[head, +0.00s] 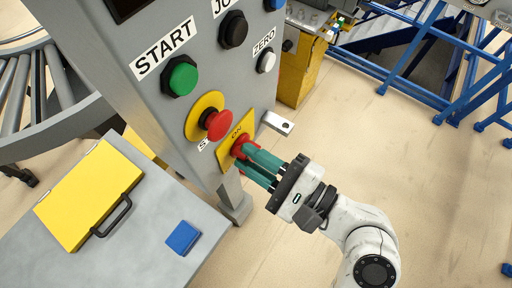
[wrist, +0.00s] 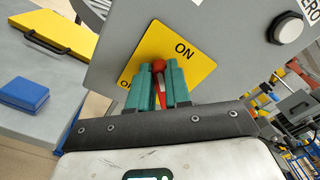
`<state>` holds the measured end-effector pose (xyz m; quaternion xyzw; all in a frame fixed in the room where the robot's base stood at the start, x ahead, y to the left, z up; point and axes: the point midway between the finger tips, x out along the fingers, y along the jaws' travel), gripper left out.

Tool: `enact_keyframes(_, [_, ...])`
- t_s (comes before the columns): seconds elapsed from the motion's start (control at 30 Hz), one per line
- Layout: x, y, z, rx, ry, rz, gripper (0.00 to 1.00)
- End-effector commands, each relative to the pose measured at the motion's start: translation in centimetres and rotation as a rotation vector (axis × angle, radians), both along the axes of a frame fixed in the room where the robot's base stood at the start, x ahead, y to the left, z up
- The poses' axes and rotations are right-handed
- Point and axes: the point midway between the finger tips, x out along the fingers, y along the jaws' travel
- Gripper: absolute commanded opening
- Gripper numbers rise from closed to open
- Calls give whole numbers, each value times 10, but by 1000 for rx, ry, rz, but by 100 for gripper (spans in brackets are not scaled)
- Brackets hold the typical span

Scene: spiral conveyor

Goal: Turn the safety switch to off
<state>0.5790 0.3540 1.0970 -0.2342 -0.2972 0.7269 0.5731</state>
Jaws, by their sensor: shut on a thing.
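The safety switch is a red rotary knob (wrist: 159,66) on a yellow plate (wrist: 195,58) marked ON, low on the grey control panel. The same yellow plate shows in the head view (head: 237,132), with the red knob (head: 239,146) at its middle. My gripper (head: 247,158) reaches in from the lower right. Its green fingers are shut on the red knob, one on each side in the wrist view (wrist: 160,75). The fingers hide part of the knob and the lower lettering of the plate, so I cannot tell its exact angle.
A red emergency button (head: 217,124) sits just above left of the switch. A metal bracket (head: 278,123) sticks out at its right. Green START (head: 180,78), black (head: 234,30) and white (head: 266,62) buttons are higher. A table (head: 150,235) holds a yellow case (head: 88,195) and blue box (head: 183,238).

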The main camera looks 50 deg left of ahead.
Motion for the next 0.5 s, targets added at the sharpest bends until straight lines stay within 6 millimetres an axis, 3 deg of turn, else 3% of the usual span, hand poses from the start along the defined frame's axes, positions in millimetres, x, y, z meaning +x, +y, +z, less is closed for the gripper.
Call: enact_keyframes(0.5, [-6,-2,-14,111,-469,0,0])
